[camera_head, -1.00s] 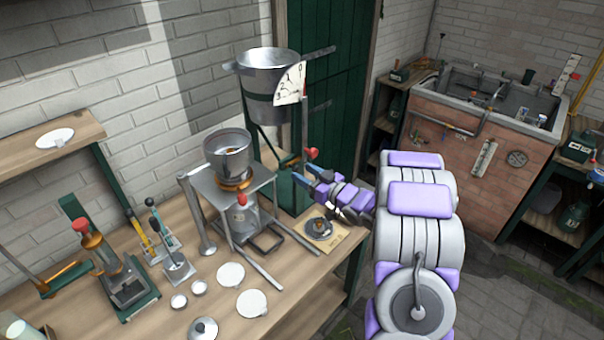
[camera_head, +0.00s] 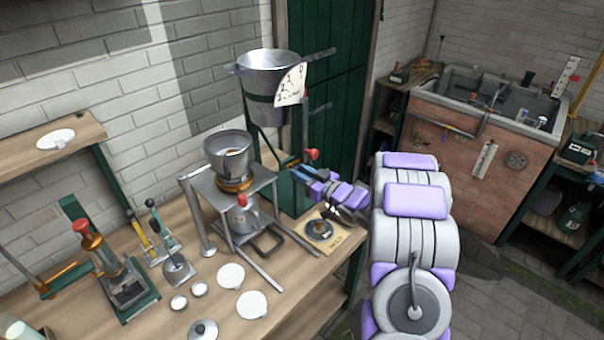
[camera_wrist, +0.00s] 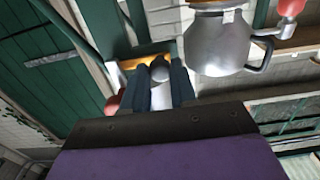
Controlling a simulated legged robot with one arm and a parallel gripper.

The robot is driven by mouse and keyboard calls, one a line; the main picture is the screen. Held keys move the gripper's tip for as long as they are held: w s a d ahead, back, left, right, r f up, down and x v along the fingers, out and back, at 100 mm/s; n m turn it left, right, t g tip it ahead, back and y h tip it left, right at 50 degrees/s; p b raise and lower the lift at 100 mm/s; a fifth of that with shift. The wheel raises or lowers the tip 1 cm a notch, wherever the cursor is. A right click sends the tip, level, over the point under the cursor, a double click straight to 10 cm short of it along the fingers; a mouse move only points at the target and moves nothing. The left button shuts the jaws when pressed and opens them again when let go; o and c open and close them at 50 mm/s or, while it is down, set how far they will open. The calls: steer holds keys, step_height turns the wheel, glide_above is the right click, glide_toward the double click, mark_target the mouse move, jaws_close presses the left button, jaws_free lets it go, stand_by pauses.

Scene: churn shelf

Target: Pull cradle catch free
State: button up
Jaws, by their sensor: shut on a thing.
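A large metal pail (camera_head: 265,75) with a white dial plate (camera_head: 291,86) sits in a green cradle frame (camera_head: 250,112) by the green door. A red-knobbed lever (camera_head: 311,154) hangs below the pail's right side. My gripper (camera_head: 300,174) is at the cradle's lower part, below that knob. In the wrist view my gripper (camera_wrist: 162,90) has its two dark fingers shut around a grey, round-ended piece (camera_wrist: 160,71), which looks like the cradle catch. An orange-yellow bar (camera_wrist: 146,61) lies just behind it. The fingertips' contact is too small to see in the head view.
A metal stand with a pot (camera_head: 229,152) and a jug (camera_head: 242,215) is left of my gripper; the jug also shows in the wrist view (camera_wrist: 217,45). A wooden board with a dark round dish (camera_head: 320,230) lies below my gripper. White discs and tools cover the bench's left.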

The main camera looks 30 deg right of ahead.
jaws_close()
steer(key=a, duration=0.1)
steer(key=s+a, duration=0.1)
steer(key=a, duration=0.1)
steer(key=shift+s+a, duration=0.15)
steer(key=shift+a, duration=0.1)
steer(key=o, duration=0.9)
jaws_free()
steer(key=shift+a, duration=0.15)
steer(key=shift+s, duration=0.1)
